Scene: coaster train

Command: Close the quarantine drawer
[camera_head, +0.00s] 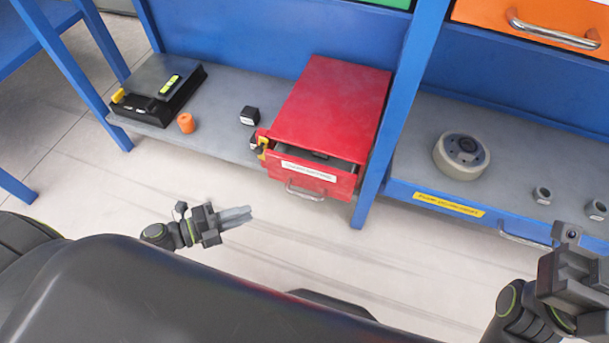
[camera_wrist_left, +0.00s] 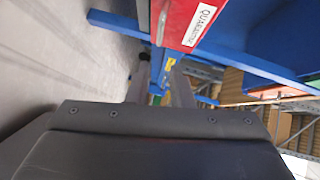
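The red quarantine drawer (camera_head: 335,184) is partly pulled out of its red housing (camera_head: 330,105) on the grey lower shelf. A gap shows behind its front, with something dark inside. The front carries a white label, which reads partly "QUARA" in the left wrist view (camera_wrist_left: 200,25), and a metal handle (camera_head: 305,192). My left gripper (camera_head: 248,215) is in front and to the left of the drawer, apart from it. Its fingers (camera_wrist_left: 158,88) stand apart with nothing between them. My right gripper (camera_head: 580,270) is at the lower right, far from the drawer; its fingertips are not clear.
A blue post (camera_head: 385,150) rises right of the drawer. The floor before it is clear.

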